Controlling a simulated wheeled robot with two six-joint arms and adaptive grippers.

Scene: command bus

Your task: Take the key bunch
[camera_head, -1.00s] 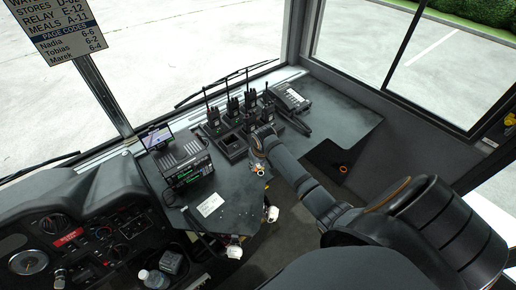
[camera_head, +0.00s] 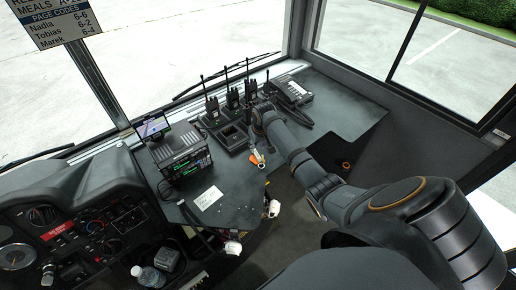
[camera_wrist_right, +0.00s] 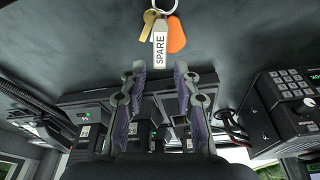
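The key bunch (camera_head: 257,159) lies on the dark desk, just below the end of my right arm in the head view. The keys lie beyond the fingertips, and I see no contact. In the head view the right fingers are hard to make out. My left gripper is in neither view.
Several handheld radios stand in a charger (camera_head: 232,134) beside my right wrist. A white card (camera_head: 208,198) lies near the front edge. A keypad device (camera_head: 291,90) sits at the back right.

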